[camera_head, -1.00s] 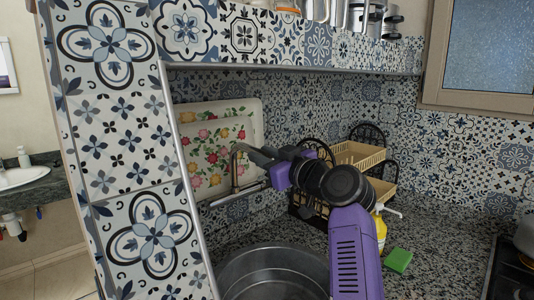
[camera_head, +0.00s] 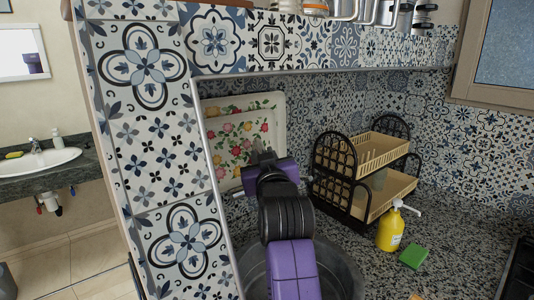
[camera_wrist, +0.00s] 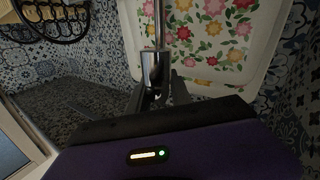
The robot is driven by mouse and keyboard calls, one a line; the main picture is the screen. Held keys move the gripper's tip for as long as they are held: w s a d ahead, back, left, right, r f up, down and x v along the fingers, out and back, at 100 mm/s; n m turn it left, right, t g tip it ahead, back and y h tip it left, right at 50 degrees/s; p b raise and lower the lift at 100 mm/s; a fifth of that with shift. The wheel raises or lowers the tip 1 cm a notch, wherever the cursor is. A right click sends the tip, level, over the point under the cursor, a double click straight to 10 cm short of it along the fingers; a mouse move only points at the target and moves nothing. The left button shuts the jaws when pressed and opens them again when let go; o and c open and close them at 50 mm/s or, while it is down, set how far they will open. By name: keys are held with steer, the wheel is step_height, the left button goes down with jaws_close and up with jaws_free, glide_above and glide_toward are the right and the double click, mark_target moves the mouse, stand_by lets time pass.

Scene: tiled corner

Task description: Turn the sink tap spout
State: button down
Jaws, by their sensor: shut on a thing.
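In the wrist view the metal tap spout (camera_wrist: 150,68) stands between the fingers of my gripper (camera_wrist: 158,94), which is shut on it. In the head view my gripper (camera_head: 262,152) is at the far end of my purple and black arm, in front of the floral tray. There my arm and gripper hide most or all of the tap. The round metal sink basin (camera_head: 345,275) lies below and partly behind my arm.
A floral tray (camera_head: 215,112) leans on the tiled wall behind the gripper. A black dish rack (camera_head: 333,160) with beige baskets stands to the right. A yellow soap bottle (camera_head: 390,232) and green sponge (camera_head: 413,256) sit on the counter. A tiled partition (camera_head: 155,150) rises close on the left.

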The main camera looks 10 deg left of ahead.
steer(key=shift+s+a+f, duration=0.1)
steer(key=shift+a, duration=0.1)
steer(key=c, duration=1.3)
jaws_free()
steer(key=shift+o, duration=0.2)
steer(key=shift+d, duration=0.1)
steer(key=b+v, duration=0.2)
steer(key=v, duration=0.5)
steer(key=shift+s, duration=0.4)
steer(key=shift+d, duration=0.1)
steer(key=shift+c, duration=0.2)
